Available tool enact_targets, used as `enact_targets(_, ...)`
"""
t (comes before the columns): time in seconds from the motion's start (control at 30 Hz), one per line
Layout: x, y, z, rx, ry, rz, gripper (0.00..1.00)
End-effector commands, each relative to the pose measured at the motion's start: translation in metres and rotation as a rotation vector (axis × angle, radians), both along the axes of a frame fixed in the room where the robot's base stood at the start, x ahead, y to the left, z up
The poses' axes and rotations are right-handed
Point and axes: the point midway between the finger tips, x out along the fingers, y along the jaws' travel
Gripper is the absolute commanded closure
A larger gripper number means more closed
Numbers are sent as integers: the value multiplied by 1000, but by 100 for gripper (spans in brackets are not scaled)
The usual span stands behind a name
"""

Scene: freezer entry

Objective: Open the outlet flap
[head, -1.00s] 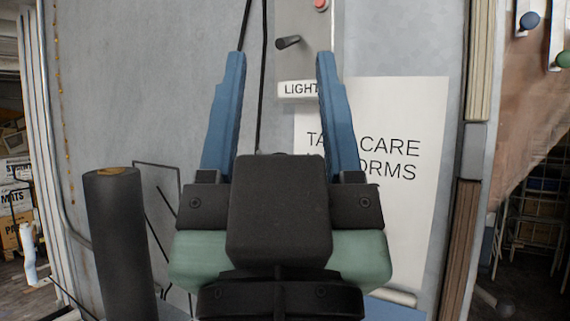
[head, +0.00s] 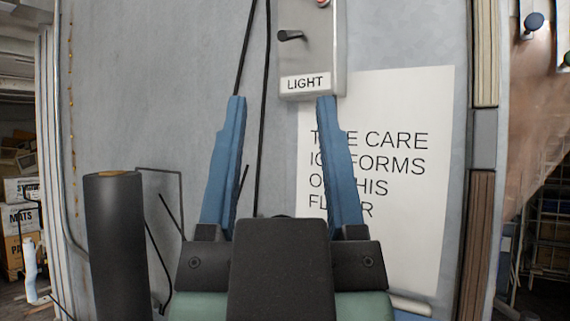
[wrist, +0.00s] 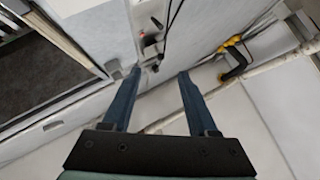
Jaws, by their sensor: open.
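I cannot make out an outlet flap for certain in either view. A grey switch box (head: 312,55) with a black lever, a red button at its top and a "LIGHT" label is on the wall in the head view; the box also shows in the wrist view (wrist: 150,22), small and tilted. My gripper (head: 281,98) is open and empty, its two blue fingers pointing up in the head view, with tips just below and at either side of the label. In the wrist view the gripper (wrist: 159,71) has small dark parts near the box's end between its tips.
A white warning sign (head: 420,200) hangs on the wall, partly behind the right finger. Black cables (head: 264,110) run down the wall. A dark cylinder (head: 115,235) stands at left. A wooden post (head: 484,50) edges the wall at right. A black pipe (wrist: 234,62) with yellow fittings shows in the wrist view.

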Motion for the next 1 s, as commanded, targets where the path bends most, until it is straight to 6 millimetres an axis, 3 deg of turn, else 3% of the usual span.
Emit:
enact_targets(0.4,0,-3,-92,-1,-1,-16,41)
enact_targets(0.5,0,-4,-102,-1,-1,-18,40)
enact_targets(0.77,2,-3,-96,0,1,-18,40)
enact_targets(0.87,15,2,-85,1,25,-16,40)
enact_targets(1.0,51,18,-52,8,108,-23,40)
